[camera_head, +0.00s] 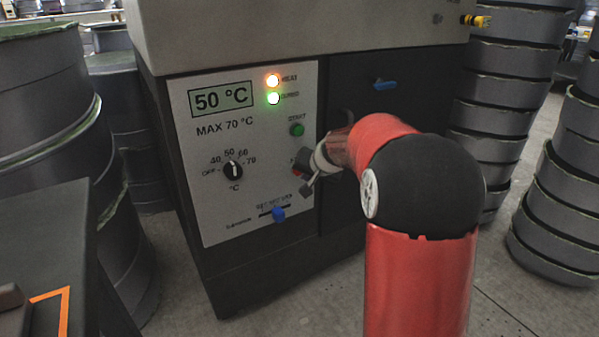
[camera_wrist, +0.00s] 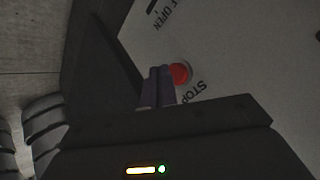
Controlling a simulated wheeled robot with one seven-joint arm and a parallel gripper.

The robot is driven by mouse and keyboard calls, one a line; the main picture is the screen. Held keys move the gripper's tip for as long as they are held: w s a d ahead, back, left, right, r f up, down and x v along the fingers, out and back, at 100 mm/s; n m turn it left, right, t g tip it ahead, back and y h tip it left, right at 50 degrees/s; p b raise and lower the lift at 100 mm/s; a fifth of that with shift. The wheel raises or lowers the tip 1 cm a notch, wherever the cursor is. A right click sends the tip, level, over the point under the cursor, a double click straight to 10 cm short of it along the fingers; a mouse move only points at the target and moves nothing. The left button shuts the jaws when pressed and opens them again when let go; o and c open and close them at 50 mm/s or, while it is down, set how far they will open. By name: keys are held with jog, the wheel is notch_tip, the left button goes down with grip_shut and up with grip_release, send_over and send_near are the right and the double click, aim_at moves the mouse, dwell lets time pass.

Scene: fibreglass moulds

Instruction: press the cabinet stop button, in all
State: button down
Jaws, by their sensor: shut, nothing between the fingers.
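The cabinet (camera_head: 265,270) is dark with a light grey control panel (camera_head: 207,170) on its front. The red stop button (camera_wrist: 180,73) shows in the wrist view beside the printed word STOP; in the head view it is mostly hidden behind my gripper. My gripper (camera_head: 300,172) is in front of the panel, below the green start button (camera_head: 297,130). In the wrist view its fingertips (camera_wrist: 159,72) are together and empty, just left of the red button. I cannot tell whether they touch it.
The panel also has a display (camera_head: 221,98) reading 50 °C, a lit orange lamp (camera_head: 272,80), a lit green lamp (camera_head: 273,98), a black dial (camera_head: 233,171) and a blue slider (camera_head: 278,214). Stacked grey moulds (camera_head: 510,90) stand right, and grey drums (camera_head: 45,110) left.

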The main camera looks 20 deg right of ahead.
jog(key=shift+w, duration=0.1)
jog(key=shift+w+a, duration=0.1)
jog(key=shift+w, duration=0.25)
jog(key=shift+w+a, duration=0.1)
jog(key=shift+w, duration=0.25)
dwell(0.9)
jog(key=shift+s, duration=0.1)
jog(key=shift+s+d+b, duration=0.2)
jog(key=shift+s+b, duration=0.25)
jog(key=shift+s, duration=0.25)
jog(key=s+b, duration=0.1)
jog(key=s, duration=0.1)
jog(key=s+d+b, duration=0.1)
jog(key=s+b, duration=0.1)
jog(key=s, duration=0.1)
jog(key=shift+d, duration=0.15)
